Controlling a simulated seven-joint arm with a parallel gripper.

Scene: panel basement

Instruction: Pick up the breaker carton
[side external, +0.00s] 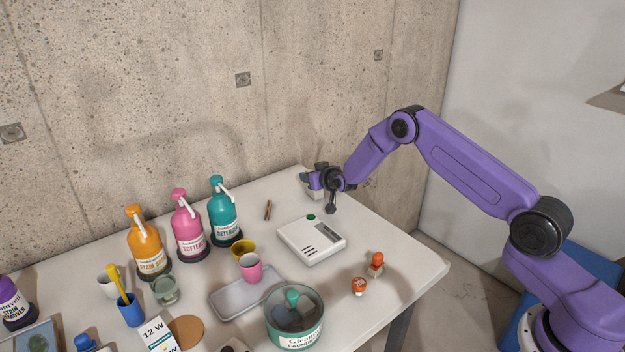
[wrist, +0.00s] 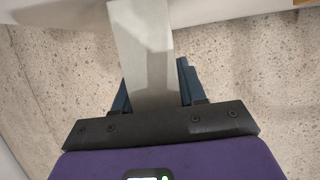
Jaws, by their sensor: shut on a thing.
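My gripper (side external: 309,181) is at the far corner of the table, near the concrete wall. It is shut on a plain pale grey box, which I take as the breaker carton (side external: 316,194). In the wrist view the carton (wrist: 146,50) stands between the two dark blue fingers of my gripper (wrist: 153,85) and reaches past them. No print shows on the face turned to the wrist camera. In the side view my wrist and gripper hide part of the carton. I cannot tell whether its underside touches the table.
A white flat device (side external: 311,240) with a green button lies in front of my gripper. A brown stick (side external: 268,210) lies to its left. Several pump bottles (side external: 223,212) stand along the wall. Two orange-topped items (side external: 376,262) stand near the right edge.

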